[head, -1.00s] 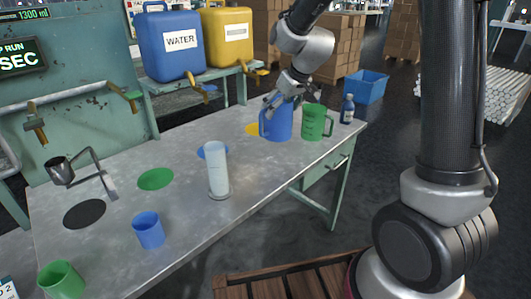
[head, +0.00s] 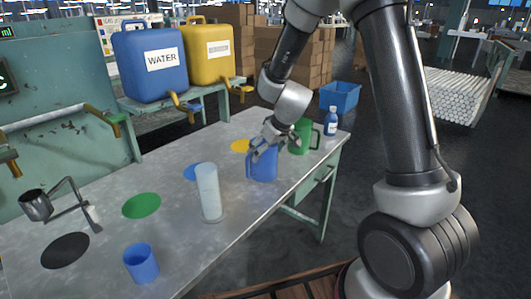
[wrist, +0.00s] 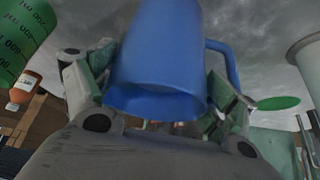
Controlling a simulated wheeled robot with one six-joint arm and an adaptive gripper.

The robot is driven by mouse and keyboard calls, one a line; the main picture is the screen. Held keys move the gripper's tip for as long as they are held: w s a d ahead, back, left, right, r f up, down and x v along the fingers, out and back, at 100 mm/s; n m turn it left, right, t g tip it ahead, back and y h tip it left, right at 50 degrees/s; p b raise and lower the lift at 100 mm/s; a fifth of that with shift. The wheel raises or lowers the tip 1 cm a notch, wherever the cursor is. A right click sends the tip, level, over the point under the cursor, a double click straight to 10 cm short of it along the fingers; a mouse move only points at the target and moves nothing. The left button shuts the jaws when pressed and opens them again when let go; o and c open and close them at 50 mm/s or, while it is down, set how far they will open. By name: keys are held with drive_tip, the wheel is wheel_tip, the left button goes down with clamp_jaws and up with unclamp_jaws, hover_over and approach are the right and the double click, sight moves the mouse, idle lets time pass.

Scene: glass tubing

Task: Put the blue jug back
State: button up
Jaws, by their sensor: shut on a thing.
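The blue jug (head: 264,166) is upright near the front edge of the metal table, its handle to the left. My gripper (head: 268,138) is shut on it from above and behind. In the wrist view the jug (wrist: 160,55) fills the space between my two fingers (wrist: 158,95). I cannot tell whether its base touches the table. A flat blue disc (head: 193,172) on the table lies to the left of the jug, partly behind the clear cylinder (head: 208,192).
A green jug (head: 300,138) stands close behind the blue jug at right, with a small bottle (head: 331,122) beyond.

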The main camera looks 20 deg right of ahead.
drive_tip(key=shift+f, duration=0.35)
drive_tip(key=shift+f, duration=0.15)
drive_tip(key=o, duration=1.3)
drive_tip(key=shift+o, duration=0.2)
drive_tip(key=v, duration=1.3)
drive_tip(key=s+d+r+m+h, duration=0.1)
drive_tip(key=s+d+r, duration=0.2)
drive_tip(key=s, duration=0.6)
drive_tip(key=s+d+r+m, duration=0.2)
drive_tip(key=s+d+r, duration=0.1)
drive_tip(key=s, duration=0.6)
drive_tip(key=s+d+r+m+g+h, duration=0.1)
drive_tip(key=s+d+r, duration=0.3)
drive_tip(key=s, duration=0.5)
drive_tip(key=shift+d+m+h, duration=0.3)
drive_tip(key=shift+d+m, duration=0.2)
drive_tip(key=shift+d, duration=0.3)
